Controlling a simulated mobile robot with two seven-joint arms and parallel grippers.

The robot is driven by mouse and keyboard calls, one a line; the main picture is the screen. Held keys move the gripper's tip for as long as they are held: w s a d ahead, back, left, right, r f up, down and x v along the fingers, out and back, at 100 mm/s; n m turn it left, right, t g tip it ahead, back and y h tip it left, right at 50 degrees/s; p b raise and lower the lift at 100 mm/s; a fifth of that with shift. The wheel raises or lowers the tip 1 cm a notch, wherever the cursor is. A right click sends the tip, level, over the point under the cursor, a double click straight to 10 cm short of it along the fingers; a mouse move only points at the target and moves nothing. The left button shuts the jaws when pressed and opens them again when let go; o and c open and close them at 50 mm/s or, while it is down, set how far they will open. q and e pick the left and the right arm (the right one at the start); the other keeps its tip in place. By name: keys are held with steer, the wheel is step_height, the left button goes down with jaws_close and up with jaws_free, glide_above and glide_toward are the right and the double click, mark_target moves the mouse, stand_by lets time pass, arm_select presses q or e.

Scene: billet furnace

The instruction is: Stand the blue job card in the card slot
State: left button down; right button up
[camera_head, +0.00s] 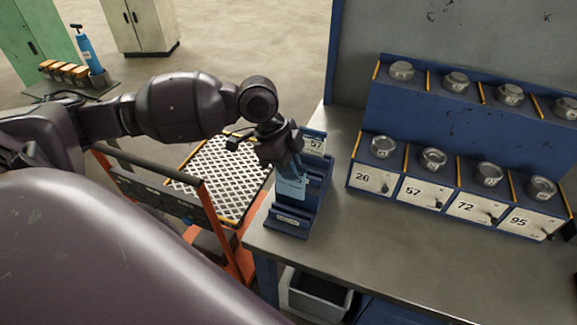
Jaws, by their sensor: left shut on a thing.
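The blue job card (291,187) is light blue and hangs below my left gripper (287,169), which is shut on it. The card is just above or at the dark blue card slot holder (291,223), a stepped block at the left end of the bench. I cannot tell whether the card's lower edge is inside a slot. My right gripper is not in view.
The grey workbench (380,240) is clear right of the holder. A blue two-tier rack (460,135) with metal weights and bins marked 26, 57, 72 and 95 stands behind. An orange cart (225,175) is left of the bench, and a grey bin (318,290) sits below.

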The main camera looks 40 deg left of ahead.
mark_target(290, 195)
arm_select(q)
steer(key=shift+f, duration=0.2)
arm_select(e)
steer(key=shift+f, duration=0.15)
arm_select(q)
steer(key=shift+f+b, duration=1.25)
steer(key=shift+b, duration=0.3)
steer(key=shift+f+b, duration=0.4)
steer(key=shift+b, duration=0.1)
steer(key=shift+f+b, duration=0.85)
steer(key=shift+f, duration=1.85)
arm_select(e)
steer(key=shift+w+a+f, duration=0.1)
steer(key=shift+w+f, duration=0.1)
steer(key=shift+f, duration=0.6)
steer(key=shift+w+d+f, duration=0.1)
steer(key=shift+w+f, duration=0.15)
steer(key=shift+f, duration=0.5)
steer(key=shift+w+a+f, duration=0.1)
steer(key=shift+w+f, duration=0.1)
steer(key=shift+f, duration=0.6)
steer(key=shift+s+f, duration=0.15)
